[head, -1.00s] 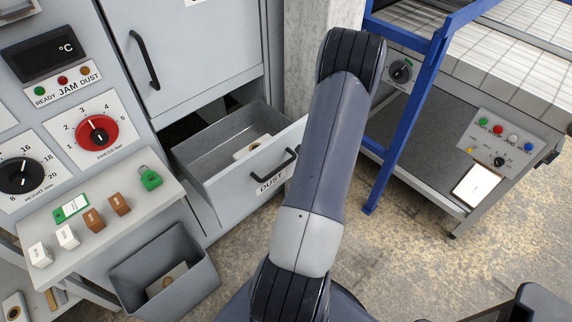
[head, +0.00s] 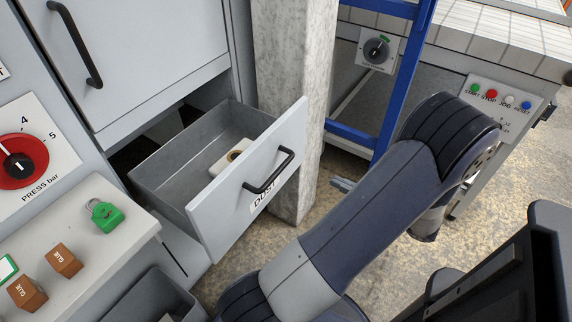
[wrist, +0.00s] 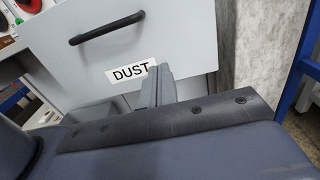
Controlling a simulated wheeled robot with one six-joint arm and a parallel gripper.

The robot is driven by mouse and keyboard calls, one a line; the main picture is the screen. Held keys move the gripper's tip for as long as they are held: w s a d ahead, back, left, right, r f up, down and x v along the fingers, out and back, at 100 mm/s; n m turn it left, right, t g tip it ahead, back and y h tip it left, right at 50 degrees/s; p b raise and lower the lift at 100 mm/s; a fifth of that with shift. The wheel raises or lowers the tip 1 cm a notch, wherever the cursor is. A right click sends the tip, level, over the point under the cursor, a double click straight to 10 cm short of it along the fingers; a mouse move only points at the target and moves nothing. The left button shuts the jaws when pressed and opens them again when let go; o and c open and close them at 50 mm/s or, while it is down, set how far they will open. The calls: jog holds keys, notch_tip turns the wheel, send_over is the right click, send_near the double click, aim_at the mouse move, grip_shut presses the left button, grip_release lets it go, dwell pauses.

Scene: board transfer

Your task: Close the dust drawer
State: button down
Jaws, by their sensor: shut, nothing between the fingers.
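The dust drawer (head: 232,190) is pulled out of the grey cabinet in the head view. Its front has a black bar handle (head: 270,170) and a DUST label. A pale block with a round hole (head: 236,157) lies inside. The front panel also shows in the wrist view (wrist: 185,45), with its handle (wrist: 106,27) and label (wrist: 131,74). My gripper (head: 343,184) is shut and empty, to the right of the drawer front and apart from it in the head view. In the wrist view its fingers (wrist: 158,84) overlap the panel's lower part beside the label; contact cannot be told.
A concrete pillar (head: 291,100) stands just behind the drawer's right side. A blue frame (head: 385,120) and a machine with a button panel (head: 499,104) stand at right. A ledge with a green padlock (head: 105,215) is at left, above a grey bin (head: 150,300). Floor is open between.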

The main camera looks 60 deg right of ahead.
jog(key=w, duration=0.4)
jog(key=w+d+b, duration=0.1)
jog(key=w, duration=0.4)
jog(key=w+b, duration=0.1)
jog(key=w, duration=0.3)
jog(key=shift+w+d, duration=0.25)
jog(key=shift+w, duration=0.1)
jog(key=shift+w, duration=0.1)
send_near(207, 119)
jog(key=w, duration=0.5)
jog(key=shift+d+f, duration=0.1)
jog(key=shift+d, duration=0.05)
jog(key=shift+w, duration=0.2)
jog(key=shift+d+b, duration=0.1)
jog(key=shift+b, duration=0.2)
jog(key=shift+w+r, duration=0.1)
jog(key=shift+r, duration=0.15)
